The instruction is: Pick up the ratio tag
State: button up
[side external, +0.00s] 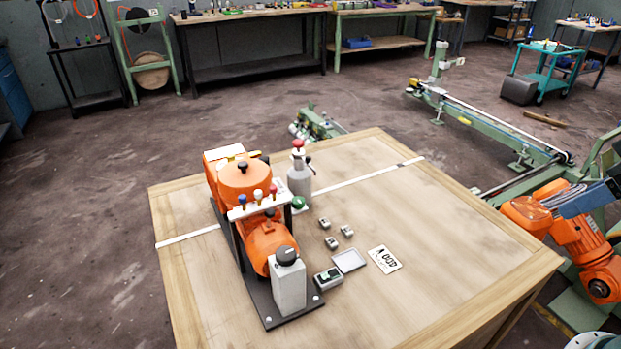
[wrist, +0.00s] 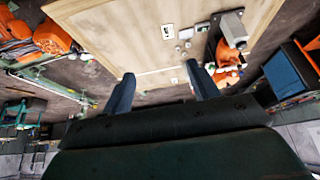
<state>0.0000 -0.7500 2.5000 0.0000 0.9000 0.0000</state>
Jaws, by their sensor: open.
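A flat white tag with dark characters (side external: 385,259), likely the ratio tag, lies on the wooden table right of the orange machine. A white tag with dark marks also shows in the wrist view (wrist: 167,31), lying flat beyond the fingertips. My gripper (wrist: 160,69) is open, with its two dark fingers wide apart and nothing between them but the distant table and floor. It is well away from the tag. In the side view my orange arm is at the right edge, off the table, and I cannot make out the fingers clearly.
The table (side external: 450,260) is clear right of the tag.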

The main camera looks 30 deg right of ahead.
jog(key=shift+c, duration=1.4)
